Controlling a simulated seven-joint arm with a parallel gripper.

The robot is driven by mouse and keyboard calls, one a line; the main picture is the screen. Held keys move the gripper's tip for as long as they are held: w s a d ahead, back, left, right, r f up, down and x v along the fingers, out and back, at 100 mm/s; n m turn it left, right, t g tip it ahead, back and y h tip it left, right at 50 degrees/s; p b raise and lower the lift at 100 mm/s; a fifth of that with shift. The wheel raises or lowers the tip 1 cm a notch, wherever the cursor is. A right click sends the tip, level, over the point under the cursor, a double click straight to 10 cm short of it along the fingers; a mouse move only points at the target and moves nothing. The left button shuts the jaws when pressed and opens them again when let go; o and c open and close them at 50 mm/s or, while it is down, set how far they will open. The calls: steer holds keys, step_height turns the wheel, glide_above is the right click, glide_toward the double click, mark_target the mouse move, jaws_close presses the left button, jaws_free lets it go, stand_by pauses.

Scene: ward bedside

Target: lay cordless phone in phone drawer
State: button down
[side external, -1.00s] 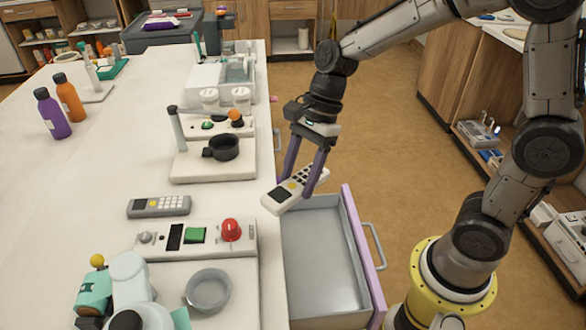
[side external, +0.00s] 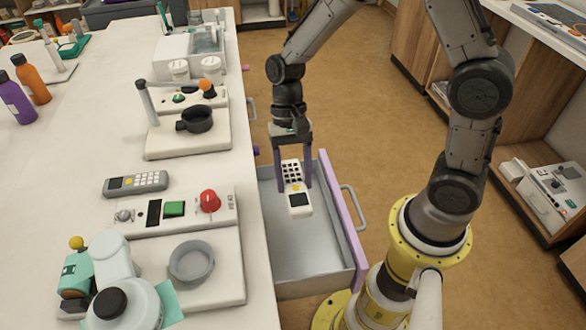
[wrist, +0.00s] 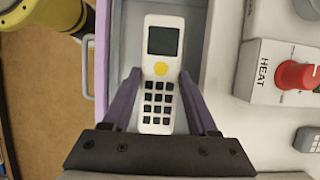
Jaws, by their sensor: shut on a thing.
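The white cordless phone (side external: 296,190) has dark keys, a dark screen and a yellow button. My gripper (side external: 294,184) is shut on it, with a purple finger on each side. In the wrist view the phone (wrist: 160,75) lies lengthwise between the fingers (wrist: 160,103), screen end away from the wrist. The phone drawer (side external: 300,255) is pulled out, grey inside with a purple front. The phone is over the far part of the drawer; its height above the floor is hard to tell. The drawer floor that shows is empty.
A grey handset (side external: 135,184) lies on the white counter (side external: 90,150) left of the drawer. A panel with a red knob (side external: 208,201) and a grey dish (side external: 191,261) stand near the counter edge. The drawer handle (side external: 355,208) sticks out to the right.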

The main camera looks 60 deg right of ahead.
glide_toward(295, 227)
steer(key=shift+x, duration=2.6)
steer(key=shift+s+a+f, duration=0.1)
steer(key=shift+s+f, duration=0.05)
steer(key=shift+f, duration=0.25)
jaws_free()
step_height(295, 227, up, 8)
stand_by(1.0)
steer(key=shift+r, duration=0.1)
